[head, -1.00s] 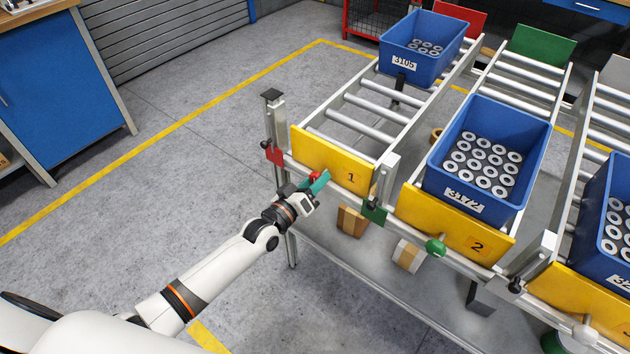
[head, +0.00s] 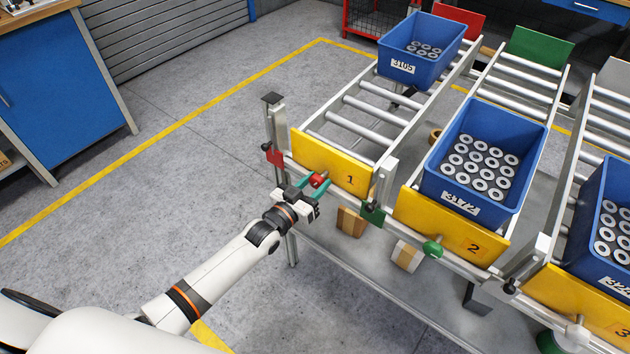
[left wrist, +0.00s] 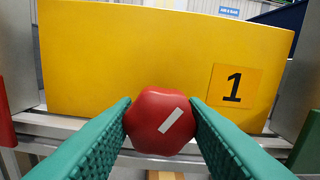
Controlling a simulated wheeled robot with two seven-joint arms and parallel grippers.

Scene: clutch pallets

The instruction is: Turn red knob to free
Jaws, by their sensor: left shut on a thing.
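The red knob (head: 318,180) sits on the front rail below the yellow plate marked 1 (head: 330,160). In the left wrist view the red knob (left wrist: 160,121) has a white line slanting up to the right. My left gripper (head: 314,184) has its teal fingers on both sides of the knob and is shut on it. In the left wrist view the fingers (left wrist: 161,122) touch the knob's left and right sides. The yellow plate (left wrist: 140,60) fills the space behind the knob. My right gripper is not in view.
A green knob (head: 432,248) is on the rail under plate 2 (head: 450,228). Blue crates with rings stand on lane 1 (head: 410,70), lane 2 (head: 437,175) and the lane at right. Lane 1's front rollers are bare. Open floor (head: 170,190) lies left of the rack.

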